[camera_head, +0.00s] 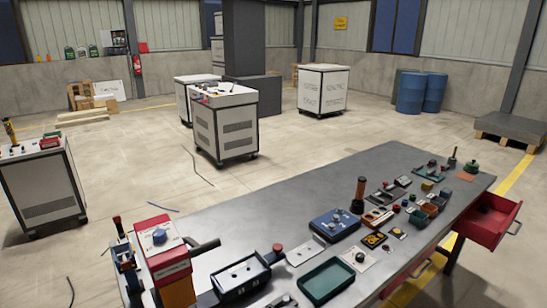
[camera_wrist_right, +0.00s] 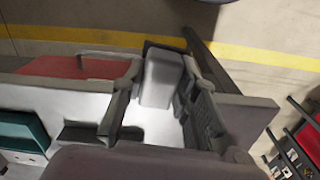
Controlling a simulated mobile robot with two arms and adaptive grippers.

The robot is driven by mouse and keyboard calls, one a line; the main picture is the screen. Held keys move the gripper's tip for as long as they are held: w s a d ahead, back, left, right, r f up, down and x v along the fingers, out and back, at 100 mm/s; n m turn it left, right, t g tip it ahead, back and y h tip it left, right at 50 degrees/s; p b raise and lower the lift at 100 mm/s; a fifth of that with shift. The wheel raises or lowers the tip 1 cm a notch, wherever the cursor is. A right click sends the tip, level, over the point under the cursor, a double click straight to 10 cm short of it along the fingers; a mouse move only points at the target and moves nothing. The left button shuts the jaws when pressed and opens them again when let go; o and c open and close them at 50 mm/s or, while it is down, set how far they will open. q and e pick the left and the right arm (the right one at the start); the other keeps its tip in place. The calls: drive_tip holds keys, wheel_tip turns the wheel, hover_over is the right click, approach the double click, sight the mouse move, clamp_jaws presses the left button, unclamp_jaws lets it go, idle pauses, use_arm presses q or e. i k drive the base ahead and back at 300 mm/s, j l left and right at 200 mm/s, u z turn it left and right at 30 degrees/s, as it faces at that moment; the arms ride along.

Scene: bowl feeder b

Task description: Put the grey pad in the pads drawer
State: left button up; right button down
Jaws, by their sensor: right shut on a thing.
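A grey pad (camera_wrist_right: 161,78) is held between the two fingers of my right gripper (camera_wrist_right: 165,88) in the right wrist view. The gripper is shut on it, and the fingers hide part of its sides. In the same view a red drawer (camera_wrist_right: 65,68) with a metal handle lies to the left of the pad. In the head view an open red drawer (camera_head: 487,222) sticks out at the right end of the workbench. Its label is not readable, and a dark thing shows inside it. Neither of my grippers shows in the head view.
The grey workbench (camera_head: 345,178) carries many small parts, a green tray (camera_head: 326,280) and a blue box (camera_head: 335,223). A second red drawer front (camera_head: 405,282) shows under its front edge. The floor beyond the bench is mostly clear, with white cabinets (camera_head: 324,90) farther back.

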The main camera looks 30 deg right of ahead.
sight(487, 221)
drive_tip(key=l, duration=1.1)
drive_tip(key=l+z, duration=0.15)
drive_tip(key=l, duration=0.95)
drive_tip(key=i+l, duration=0.1)
drive_tip(key=l, duration=0.45)
drive_tip(key=i+l, duration=0.1)
drive_tip(key=l, duration=0.45)
drive_tip(key=i+l+z, duration=0.1)
drive_tip(key=l, duration=0.45)
drive_tip(key=i+l, duration=0.15)
drive_tip(key=l, duration=0.4)
drive_tip(key=i+l, duration=0.1)
drive_tip(key=l, duration=0.45)
drive_tip(key=i+l+z, duration=0.1)
drive_tip(key=l, duration=0.45)
drive_tip(key=i+l, duration=0.2)
drive_tip(key=l, duration=0.35)
drive_tip(key=i+l+z, duration=0.1)
drive_tip(key=l, duration=0.4)
